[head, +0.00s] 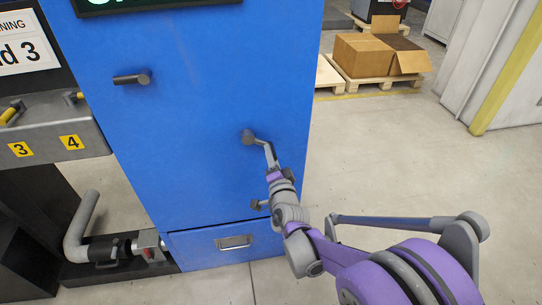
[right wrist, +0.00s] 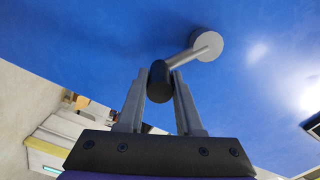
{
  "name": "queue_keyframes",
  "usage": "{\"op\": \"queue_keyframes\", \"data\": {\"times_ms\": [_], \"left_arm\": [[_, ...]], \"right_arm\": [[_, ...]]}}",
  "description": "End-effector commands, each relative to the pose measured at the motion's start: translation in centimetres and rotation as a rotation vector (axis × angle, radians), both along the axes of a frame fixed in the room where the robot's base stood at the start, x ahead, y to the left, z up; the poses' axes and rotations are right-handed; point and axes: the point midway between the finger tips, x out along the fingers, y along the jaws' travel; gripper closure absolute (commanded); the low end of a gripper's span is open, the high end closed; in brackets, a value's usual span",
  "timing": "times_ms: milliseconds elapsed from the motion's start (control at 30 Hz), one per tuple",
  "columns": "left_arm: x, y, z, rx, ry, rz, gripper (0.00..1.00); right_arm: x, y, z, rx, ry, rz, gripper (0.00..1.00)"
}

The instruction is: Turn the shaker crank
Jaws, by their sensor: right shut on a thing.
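The shaker crank (head: 249,137) is on the front of the blue cabinet (head: 200,120), near its right edge in the head view. In the right wrist view it has a round grey hub (right wrist: 208,43), a short grey arm and a dark cylindrical handle (right wrist: 159,84). The arm slants down-left from the hub there. My right gripper (head: 270,150) is at the crank, and its fingers (right wrist: 159,78) are closed on either side of the dark handle. My left gripper is not in view.
A dark peg handle (head: 132,78) sticks out higher on the cabinet. A small dark knob (head: 258,204) and a drawer (head: 235,242) are lower down. A grey pipe (head: 78,225) stands at left. Cardboard boxes (head: 360,58) sit on pallets behind. Floor at right is clear.

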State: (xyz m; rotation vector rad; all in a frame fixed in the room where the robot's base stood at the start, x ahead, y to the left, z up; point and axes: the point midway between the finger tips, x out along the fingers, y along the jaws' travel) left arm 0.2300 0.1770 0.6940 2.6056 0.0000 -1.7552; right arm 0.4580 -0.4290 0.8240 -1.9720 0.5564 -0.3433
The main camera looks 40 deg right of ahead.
Motion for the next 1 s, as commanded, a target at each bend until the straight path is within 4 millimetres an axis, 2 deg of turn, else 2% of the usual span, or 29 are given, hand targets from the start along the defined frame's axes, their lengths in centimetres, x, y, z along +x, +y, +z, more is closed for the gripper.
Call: {"op": "queue_keyframes", "data": {"times_ms": [133,167,300,667,767,1000], "left_arm": [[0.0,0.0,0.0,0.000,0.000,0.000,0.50],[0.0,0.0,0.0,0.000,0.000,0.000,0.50],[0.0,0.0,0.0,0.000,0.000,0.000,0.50],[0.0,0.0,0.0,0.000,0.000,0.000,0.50],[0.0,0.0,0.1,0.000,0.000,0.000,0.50],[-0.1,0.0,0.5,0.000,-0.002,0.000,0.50]], "right_arm": [[0.0,-0.1,0.1,0.001,-0.003,-0.002,1.00],[0.0,-0.1,0.1,0.000,-0.003,-0.003,0.62],[0.0,-0.1,0.1,0.001,-0.003,-0.002,0.36],[-0.3,0.2,0.1,0.002,-0.003,0.000,0.36],[-1.3,0.8,0.1,0.001,-0.003,0.000,0.36],[-5.5,3.4,0.1,0.003,-0.003,0.000,0.36]]}}
